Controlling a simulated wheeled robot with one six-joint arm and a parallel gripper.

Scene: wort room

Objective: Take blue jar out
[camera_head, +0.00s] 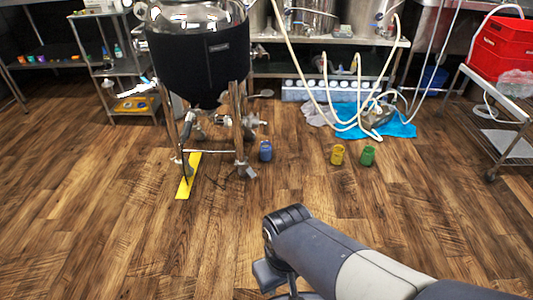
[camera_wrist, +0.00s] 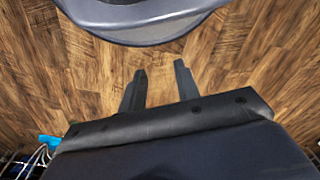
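The blue jar (camera_head: 265,151) stands on the wooden floor just right of the legs of the large black-jacketed kettle, in the middle of the head view. My arm reaches in from the lower right of the head view, well short of the jar. My gripper (camera_wrist: 158,80) shows in the wrist view with its two fingers apart and bare floor between them. It is open and empty. The jar does not show in the wrist view.
A yellow jar (camera_head: 338,154) and a green jar (camera_head: 368,156) stand to the right of the blue one. The black kettle (camera_head: 200,65) stands on legs at left, by a yellow strip (camera_head: 188,176). A metal cart (camera_head: 510,142) is at right. The near floor is clear.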

